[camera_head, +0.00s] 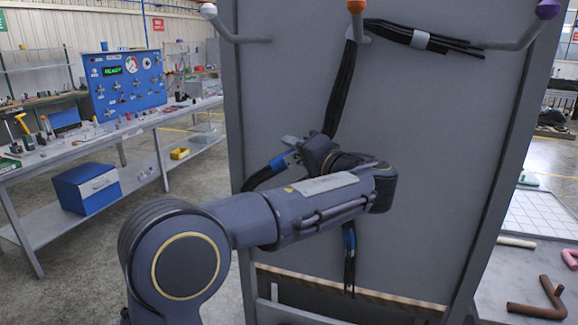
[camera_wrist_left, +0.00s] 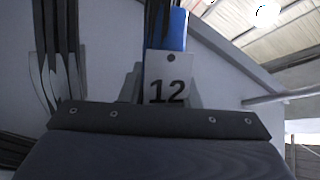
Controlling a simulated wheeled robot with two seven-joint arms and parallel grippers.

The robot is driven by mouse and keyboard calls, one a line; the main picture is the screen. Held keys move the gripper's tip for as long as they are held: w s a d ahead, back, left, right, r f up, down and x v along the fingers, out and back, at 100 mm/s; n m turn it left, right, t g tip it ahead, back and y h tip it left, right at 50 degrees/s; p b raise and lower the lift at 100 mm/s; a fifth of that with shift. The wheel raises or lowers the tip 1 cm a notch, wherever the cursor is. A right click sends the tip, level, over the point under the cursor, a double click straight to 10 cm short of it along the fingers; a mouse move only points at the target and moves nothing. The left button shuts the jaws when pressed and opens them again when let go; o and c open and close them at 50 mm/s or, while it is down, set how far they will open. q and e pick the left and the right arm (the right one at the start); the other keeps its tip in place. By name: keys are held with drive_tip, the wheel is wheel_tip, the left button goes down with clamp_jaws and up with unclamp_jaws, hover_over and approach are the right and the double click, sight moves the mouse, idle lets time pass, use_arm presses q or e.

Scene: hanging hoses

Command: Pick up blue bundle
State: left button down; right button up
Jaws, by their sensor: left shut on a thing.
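The blue bundle is a set of black hoses with a blue band (camera_head: 281,162). It hangs down the grey panel from around the orange-tipped peg (camera_head: 356,6). My left gripper (camera_head: 291,147) is shut on the bundle close to this band. Another blue-banded end (camera_head: 349,238) hangs below my forearm, which hides the hoses between. In the left wrist view the blue band (camera_wrist_left: 178,30) and dark hoses stand just beyond a white tag marked 12 (camera_wrist_left: 168,80). The tag hides much of the grip. My right gripper is not in view.
A black bundle with a light grey band (camera_head: 420,40) extends right from the orange-tipped peg. A white-tipped peg (camera_head: 208,11) and a purple-tipped peg (camera_head: 548,9) stick out at either side. A workbench (camera_head: 110,135) stands left; a table with pipes (camera_head: 535,300) stands right.

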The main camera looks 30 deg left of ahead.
use_arm(q)
drive_tip(key=shift+r, duration=0.2)
drive_tip(key=s+r, duration=0.1)
drive_tip(key=r, duration=0.1)
drive_tip(key=a+r, duration=0.1)
drive_tip(key=r, duration=0.1)
drive_tip(key=s+a+r, duration=0.1)
drive_tip(key=r, duration=0.1)
drive_tip(key=shift+s+b, duration=0.3)
drive_tip(key=shift+b, duration=0.1)
drive_tip(key=s+d+b, duration=0.3)
drive_tip(key=s, duration=1)
